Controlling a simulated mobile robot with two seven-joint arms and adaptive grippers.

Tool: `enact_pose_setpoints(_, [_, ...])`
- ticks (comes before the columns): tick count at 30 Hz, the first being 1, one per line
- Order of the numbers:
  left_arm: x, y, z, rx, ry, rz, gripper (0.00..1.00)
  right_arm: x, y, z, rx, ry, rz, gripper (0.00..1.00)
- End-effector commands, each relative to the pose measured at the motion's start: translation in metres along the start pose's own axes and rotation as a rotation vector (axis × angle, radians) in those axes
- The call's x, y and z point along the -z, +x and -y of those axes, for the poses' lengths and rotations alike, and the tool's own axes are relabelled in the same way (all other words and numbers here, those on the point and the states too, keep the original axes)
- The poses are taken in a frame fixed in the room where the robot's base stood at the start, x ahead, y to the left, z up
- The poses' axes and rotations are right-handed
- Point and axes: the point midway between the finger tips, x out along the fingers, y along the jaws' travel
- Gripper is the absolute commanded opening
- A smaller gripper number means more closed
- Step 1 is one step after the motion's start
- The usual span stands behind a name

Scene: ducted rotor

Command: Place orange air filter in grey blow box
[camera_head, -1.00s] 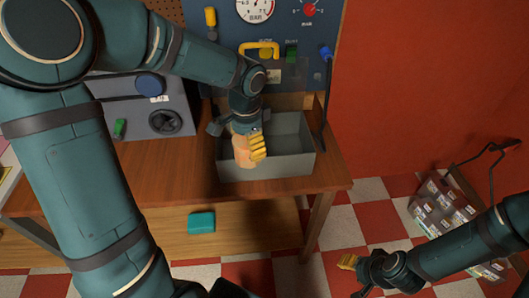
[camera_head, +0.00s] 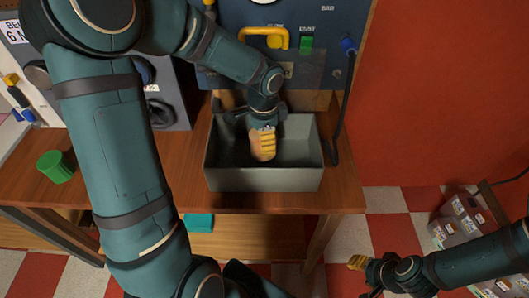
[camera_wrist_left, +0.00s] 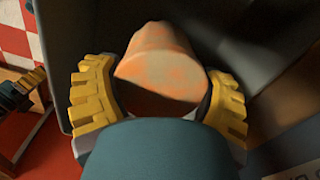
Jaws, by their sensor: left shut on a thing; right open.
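The grey blow box (camera_head: 265,180) is an open-topped bin on the wooden table, below the blue panel. My left gripper (camera_head: 263,145) is over the inside of the box, pointing down. It is shut on the orange air filter (camera_wrist_left: 160,60), a pale orange, mottled, rounded piece held between the yellow fingers in the left wrist view. My right gripper (camera_head: 358,264) is open and empty, low at the right, away from the table.
The blue panel (camera_head: 330,65) with a yellow handle (camera_head: 264,37) stands behind the box, and a dark cable hangs at its right. A green cup (camera_head: 55,167) is on the table at left. A teal block (camera_head: 199,223) lies on the lower shelf. Clear cases (camera_head: 462,217) stand at right.

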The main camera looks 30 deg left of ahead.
Motion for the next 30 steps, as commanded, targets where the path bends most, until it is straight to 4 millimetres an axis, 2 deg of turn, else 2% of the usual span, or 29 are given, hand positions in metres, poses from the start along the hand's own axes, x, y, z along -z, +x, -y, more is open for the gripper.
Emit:
enact_pose_setpoints(7, [0.0,0.02,0.0,-0.001,0.0,0.001,0.35,-0.002,0.005,-0.002,0.001,-0.001,0.004,0.47])
enact_pose_setpoints(13, [-0.001,0.047,0.0,-0.002,-0.001,0.002,0.35,-0.005,0.011,-0.004,0.001,-0.003,0.01,0.47])
enact_pose_setpoints(25, [0.0,0.052,0.0,0.001,0.0,0.0,0.35,-0.006,0.013,-0.005,0.001,-0.003,0.012,0.47])
enact_pose_setpoints(26, [0.0,0.051,0.0,0.001,0.0,0.0,0.88,-0.006,0.012,-0.005,0.001,-0.003,0.013,0.47])
enact_pose_setpoints(27, [0.0,0.051,0.0,0.001,0.0,0.0,1.0,-0.006,0.012,-0.004,0.001,-0.003,0.013,0.47])
enact_pose_setpoints(30, [0.0,0.05,0.0,0.001,0.0,0.0,1.0,-0.006,0.012,-0.004,0.001,-0.003,0.012,0.47])
